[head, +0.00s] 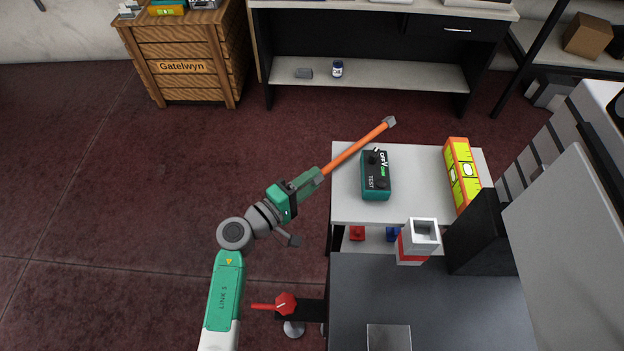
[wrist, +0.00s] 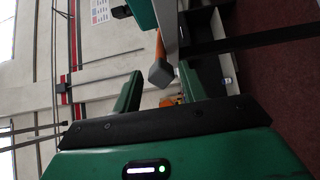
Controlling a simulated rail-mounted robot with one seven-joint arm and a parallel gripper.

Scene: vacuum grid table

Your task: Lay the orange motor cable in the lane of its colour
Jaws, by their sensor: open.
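The orange motor cable (head: 355,148) shows as a straight orange length with a grey end piece, reaching from my gripper's fingers up and right to above the far left edge of a light grey table. My gripper (head: 318,176) is over the floor just left of that table. In the wrist view the cable's grey end (wrist: 160,73) and a short orange part appear beyond my green fingers (wrist: 160,95), which are spread apart. I cannot tell whether the cable touches a finger. The cable's other end is hidden by my gripper. No coloured lane can be made out.
Open floor lies left.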

